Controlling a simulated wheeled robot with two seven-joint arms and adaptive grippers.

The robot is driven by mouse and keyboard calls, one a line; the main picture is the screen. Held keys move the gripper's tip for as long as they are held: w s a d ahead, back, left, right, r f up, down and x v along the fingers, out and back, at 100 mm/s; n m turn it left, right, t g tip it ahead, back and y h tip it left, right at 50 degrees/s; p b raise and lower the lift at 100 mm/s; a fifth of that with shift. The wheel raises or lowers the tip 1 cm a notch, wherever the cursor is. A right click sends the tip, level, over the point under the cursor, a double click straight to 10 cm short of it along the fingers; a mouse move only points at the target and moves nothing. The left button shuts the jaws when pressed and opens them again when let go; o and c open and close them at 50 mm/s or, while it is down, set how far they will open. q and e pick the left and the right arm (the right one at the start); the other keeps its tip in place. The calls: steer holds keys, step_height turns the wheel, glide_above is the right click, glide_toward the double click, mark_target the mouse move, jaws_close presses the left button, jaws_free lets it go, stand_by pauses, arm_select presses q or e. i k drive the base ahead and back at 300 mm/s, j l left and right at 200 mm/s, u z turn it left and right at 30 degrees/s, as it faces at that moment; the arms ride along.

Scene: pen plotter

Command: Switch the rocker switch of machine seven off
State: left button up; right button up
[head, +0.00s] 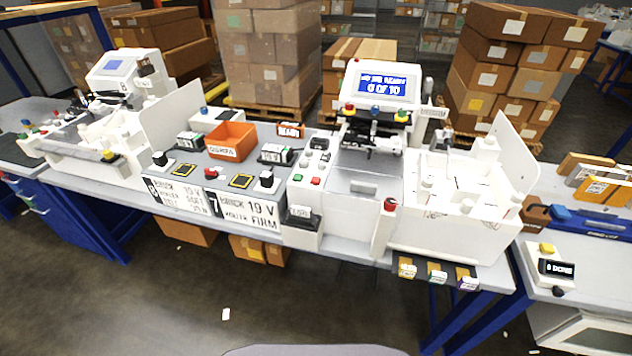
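A placard with a large 7, reading 19 V and FIRM (250,214), hangs on the front of the bench. Right of it stands a white machine with a blue display reading 0 OF 10 (382,84). A white control panel (308,166) on this machine's left side carries a green button (297,177), a red button (316,180) and dark controls. A dark control (320,143) sits near the panel's top; I cannot tell whether it is the rocker switch, or its position. Neither of my grippers is in view.
A second white machine (112,110) stands left, near a placard with an 8 (180,194). An orange bin (231,141) sits between the machines. A raised white panel (497,150) stands right. Several stacked cartons (520,75) are behind. The floor in front (150,300) is mostly clear.

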mark_target(325, 156)
steer(key=k+l+z, duration=0.1)
steer(key=l, duration=0.3)
steer(key=k+l, duration=0.15)
steer(key=l, duration=0.25)
steer(key=k+l+z, duration=0.15)
steer(key=l, duration=0.2)
steer(key=l+z, duration=0.1)
steer(key=l, duration=0.3)
steer(key=k, duration=0.05)
